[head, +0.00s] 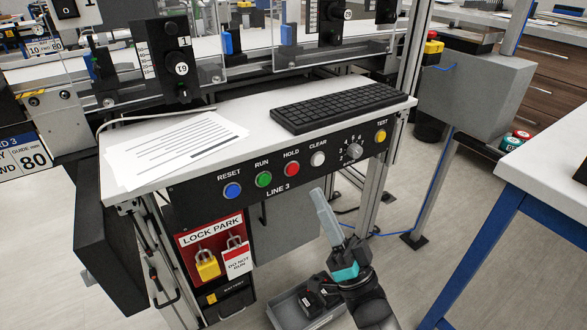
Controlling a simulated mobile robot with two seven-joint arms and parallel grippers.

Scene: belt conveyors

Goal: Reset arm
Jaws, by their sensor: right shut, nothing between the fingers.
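My right gripper (324,208) rises from the bottom of the head view, with grey fingers above a teal band. Its fingers are shut with nothing between them. It is in front of the Line 3 control panel (277,188), below the white CLEAR button (318,159) and the selector knob (354,150), and appears apart from them. My left gripper is out of view.
The panel also has blue, green, red and yellow buttons. A keyboard (336,106) and papers (175,145) lie on the white shelf above. Padlocks (207,265) hang on the lock park board at left. A blue-legged table (480,250) stands at right; open floor lies between.

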